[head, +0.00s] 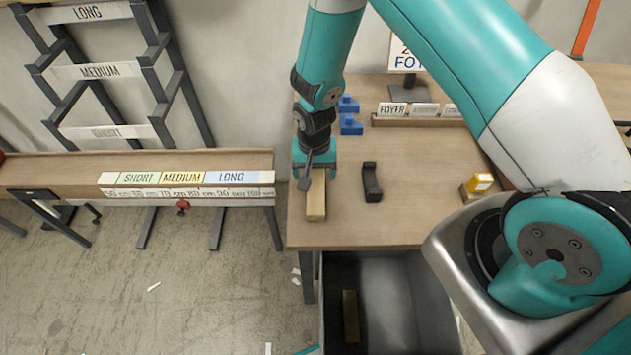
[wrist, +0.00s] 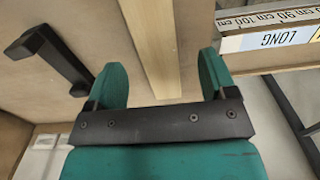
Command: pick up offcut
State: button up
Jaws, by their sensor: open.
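The offcut, a pale wooden block (head: 316,204), lies on the wooden workbench (head: 350,228) near its left edge. My gripper (head: 313,178) is over the block's far part, pointing down, and hides that end. In the wrist view the block (wrist: 153,40) runs between my two green fingers (wrist: 163,75), with gaps on both sides. The gripper is open and not closed on it. I cannot tell how far the fingertips are above the bench.
A black handle-like piece (head: 371,182) lies right of the block. Blue blocks (head: 350,115) and a card rack (head: 415,115) stand at the back. A yellow-topped box (head: 480,184) is at right. A dark bin (head: 385,285) below holds another wood piece (head: 350,315). A measuring rail (head: 190,178) is left.

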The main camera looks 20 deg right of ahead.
aim_at(316, 180)
jog(key=f, duration=0.2)
jog(key=f+p, duration=0.1)
jog(key=f, duration=0.2)
jog(key=shift+w+d, duration=0.1)
jog(key=shift+d, duration=0.1)
jog(key=c, duration=1.1)
